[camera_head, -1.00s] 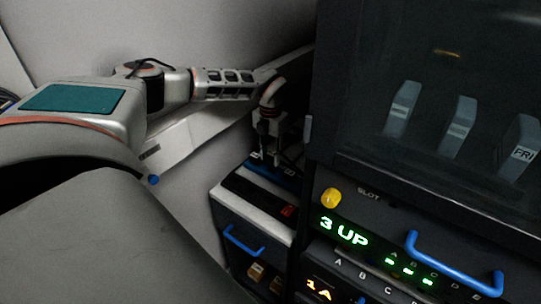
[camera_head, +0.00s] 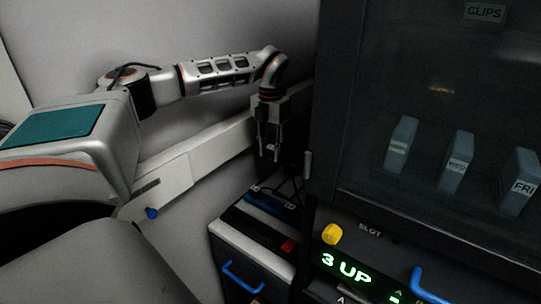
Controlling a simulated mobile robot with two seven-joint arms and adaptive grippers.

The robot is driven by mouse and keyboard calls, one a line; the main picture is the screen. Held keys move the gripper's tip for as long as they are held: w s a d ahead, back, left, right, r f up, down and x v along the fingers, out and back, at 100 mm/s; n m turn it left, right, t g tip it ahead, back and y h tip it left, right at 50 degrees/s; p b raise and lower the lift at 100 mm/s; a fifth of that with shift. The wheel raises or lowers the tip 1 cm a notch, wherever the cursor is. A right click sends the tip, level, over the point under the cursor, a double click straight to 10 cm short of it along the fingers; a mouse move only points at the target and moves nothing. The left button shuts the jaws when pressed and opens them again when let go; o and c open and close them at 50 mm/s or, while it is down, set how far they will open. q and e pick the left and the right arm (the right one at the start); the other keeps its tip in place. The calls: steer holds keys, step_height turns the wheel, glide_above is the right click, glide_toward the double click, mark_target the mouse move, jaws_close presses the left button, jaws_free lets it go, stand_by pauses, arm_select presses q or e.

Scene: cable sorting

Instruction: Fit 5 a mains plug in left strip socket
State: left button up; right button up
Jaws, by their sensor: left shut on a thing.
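My left gripper (camera_head: 269,152) points down in front of the dark cabinet's left side, above the low unit. It is shut on a small dark thing, seemingly a mains plug, too dark to make out clearly. Below it, on the unit's top, lie a blue strip (camera_head: 268,203) and, nearer me, a black strip with a red switch (camera_head: 288,246). The gripper is clear of both. Dark cables run near the blue strip's right end. The sockets are too small and dark to tell. My right gripper is not in view.
The low unit (camera_head: 222,232) has a blue handle (camera_head: 240,277) on its front. The tall dark cabinet (camera_head: 345,90) with a glass front stands close on the right, with a yellow knob (camera_head: 332,234) and a green "3 UP" display (camera_head: 345,268). A pale wall is behind.

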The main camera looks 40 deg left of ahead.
mark_target(271, 149)
arm_select(q)
steer(key=shift+r, duration=1.65)
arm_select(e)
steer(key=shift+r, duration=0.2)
arm_select(q)
steer(key=shift+f, duration=0.15)
